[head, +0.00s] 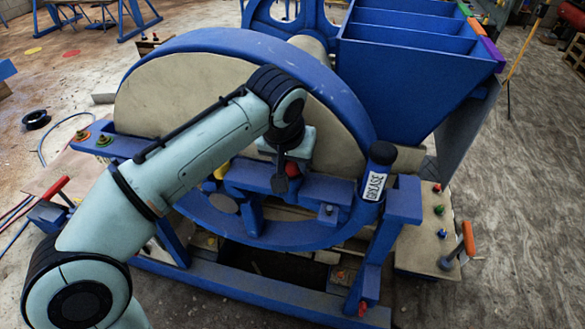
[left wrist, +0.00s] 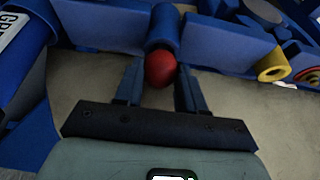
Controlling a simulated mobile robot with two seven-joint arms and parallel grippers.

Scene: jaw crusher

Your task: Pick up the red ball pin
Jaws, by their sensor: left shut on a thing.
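The red ball pin shows in the left wrist view as a round red head (left wrist: 160,69) between my left gripper's two dark fingers, in front of a blue cylindrical sleeve on the blue frame. In the head view a small red part of the pin (head: 292,169) shows beside my left gripper (head: 281,181), at the front of the blue crusher's big wheel. My left gripper is shut on the pin's red head. The pin's shaft is hidden. My right gripper is in neither view.
A dark-capped blue grease cylinder (head: 375,185) stands to the right of the gripper. A yellow tube end (left wrist: 272,66) lies right of the pin in the wrist view. The blue hopper (head: 415,60) rises behind. A panel with coloured knobs (head: 420,255) is at right.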

